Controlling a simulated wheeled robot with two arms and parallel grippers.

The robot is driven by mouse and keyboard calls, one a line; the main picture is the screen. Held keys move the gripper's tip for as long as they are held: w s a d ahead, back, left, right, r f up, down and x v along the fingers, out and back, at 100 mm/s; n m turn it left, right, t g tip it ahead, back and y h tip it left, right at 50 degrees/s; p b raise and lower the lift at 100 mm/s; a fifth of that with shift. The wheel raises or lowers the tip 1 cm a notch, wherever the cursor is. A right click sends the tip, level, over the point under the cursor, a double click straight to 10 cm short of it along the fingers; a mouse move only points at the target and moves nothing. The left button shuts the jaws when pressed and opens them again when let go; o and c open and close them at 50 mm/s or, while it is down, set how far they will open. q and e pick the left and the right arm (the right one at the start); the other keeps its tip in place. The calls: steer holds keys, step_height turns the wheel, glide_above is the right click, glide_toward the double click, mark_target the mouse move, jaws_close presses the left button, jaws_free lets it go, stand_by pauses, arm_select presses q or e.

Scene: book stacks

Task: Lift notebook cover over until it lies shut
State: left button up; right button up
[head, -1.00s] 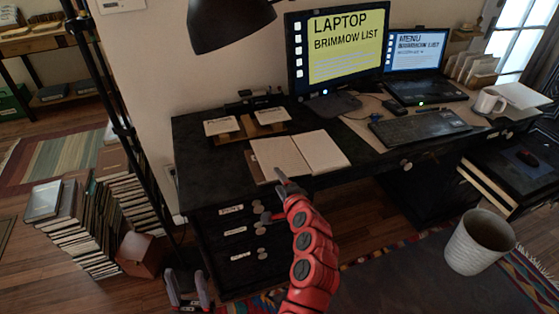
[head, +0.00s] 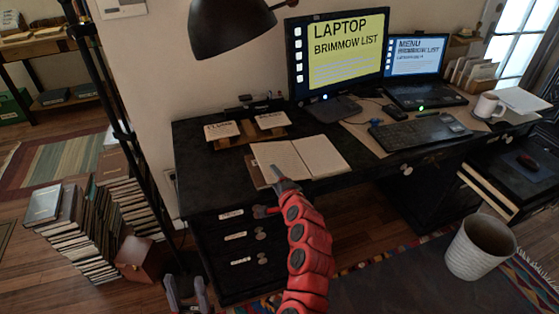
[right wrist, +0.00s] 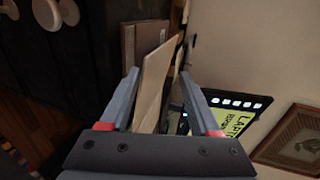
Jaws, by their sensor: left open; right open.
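The notebook (head: 322,152) lies open on the front part of the black desk, pale pages up. A strip of brown cover (head: 256,170) shows along its left side. My right gripper (head: 268,190), on the red arm, is at the notebook's front left, by the desk edge. In the right wrist view its fingers (right wrist: 160,78) are apart, with a pale panel of the notebook (right wrist: 152,85) between them; whether either finger touches it I cannot tell. My left gripper (head: 187,295) is open, low at the bottom left, away from the desk.
A small wooden stand with two cards (head: 222,131) is behind the notebook. A black lamp (head: 230,25) hangs above. The monitor (head: 338,52), keyboard (head: 420,131), laptop and mug (head: 489,105) stand to the right. Book stacks (head: 75,235) and a pole are left. A bin (head: 480,247) stands at right.

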steer(key=shift+d+r+p, duration=0.1)
steer(key=shift+r+p, duration=0.2)
steer(key=shift+r, duration=0.35)
steer(key=shift+d+r+p, duration=0.15)
steer(key=shift+r+p, duration=0.5)
steer(key=shift+r, duration=0.15)
steer(key=shift+d+r, duration=0.1)
steer(key=shift+r, duration=0.05)
steer(key=shift+w, duration=0.1)
steer(key=shift+w+d+r+p, duration=0.1)
steer(key=shift+d+r+p, duration=0.25)
steer(key=shift+r+p, duration=0.35)
steer(key=shift+r, duration=0.2)
